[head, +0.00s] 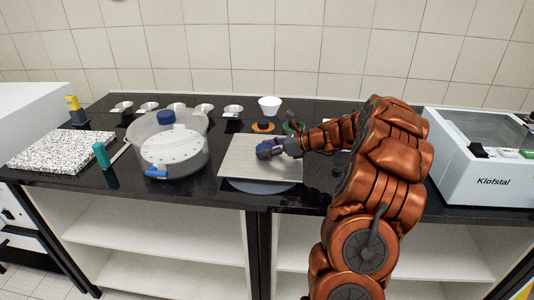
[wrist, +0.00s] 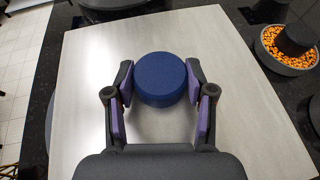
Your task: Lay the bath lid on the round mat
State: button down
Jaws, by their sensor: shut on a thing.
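The bath lid (head: 240,158) is a flat, pale grey, nearly square plate with a round dark blue knob (wrist: 161,79) on top. My gripper (head: 272,150) is over the lid with its fingers on both sides of the knob, shut on it; the wrist view shows this closely (wrist: 161,88). The round mat (head: 262,187) is blue-grey and lies under the lid, with only its front edge showing. The lid hides the rest. I cannot tell whether the lid touches the mat or hangs just above it.
A white Klofstal bath (head: 490,170) stands at the right. A clear round vessel (head: 172,150) with a blue knob is left of the lid. A speckled slab (head: 62,150) lies farther left. Several small bowls and a dish of orange beads (wrist: 288,50) are behind the lid.

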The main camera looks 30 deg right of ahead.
jog(key=shift+f, duration=0.9)
jog(key=shift+f, duration=0.1)
jog(key=shift+c, duration=2)
grip_release()
jog(key=shift+f, duration=0.1)
jog(key=shift+s+d+r, duration=0.15)
jog(key=shift+r, duration=0.1)
jog(key=b+v, duration=0.1)
jog(key=v, duration=1)
jog(key=shift+s+d, duration=0.15)
jog(key=shift+s, duration=0.1)
jog(key=shift+r, duration=0.1)
